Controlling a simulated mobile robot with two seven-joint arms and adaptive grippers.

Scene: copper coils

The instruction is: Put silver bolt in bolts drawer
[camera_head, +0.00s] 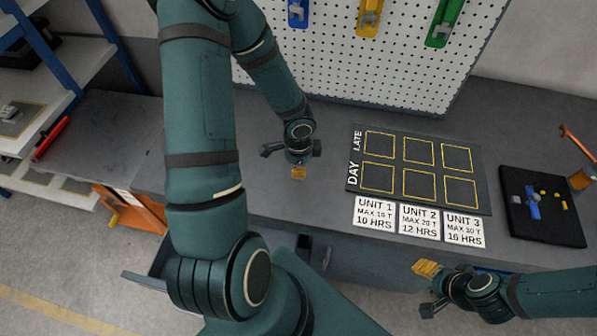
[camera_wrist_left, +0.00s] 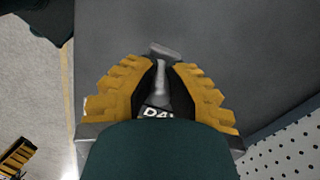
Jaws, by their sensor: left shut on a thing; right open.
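My left gripper (camera_head: 299,172) is over the grey bench top (camera_head: 325,205), left of the label board. In the left wrist view its yellow fingers (camera_wrist_left: 160,90) are shut on a silver bolt (camera_wrist_left: 161,80), whose wide head shows beyond the fingertips. I cannot make out the bolt in the head view. My right gripper (camera_head: 428,288) is open and empty in front of the bench's front edge. A grey drawer (camera_head: 146,281) seems pulled out under the bench at the lower left, partly hidden by my left arm. I cannot read any drawer label.
A dark board (camera_head: 479,205) with yellow squares lies on the bench behind unit cards (camera_head: 419,220). A black mat (camera_head: 545,215) with a blue tool and small yellow pieces lies at the right. A white pegboard (camera_head: 340,55) stands behind. Shelves (camera_head: 60,110) stand at the left.

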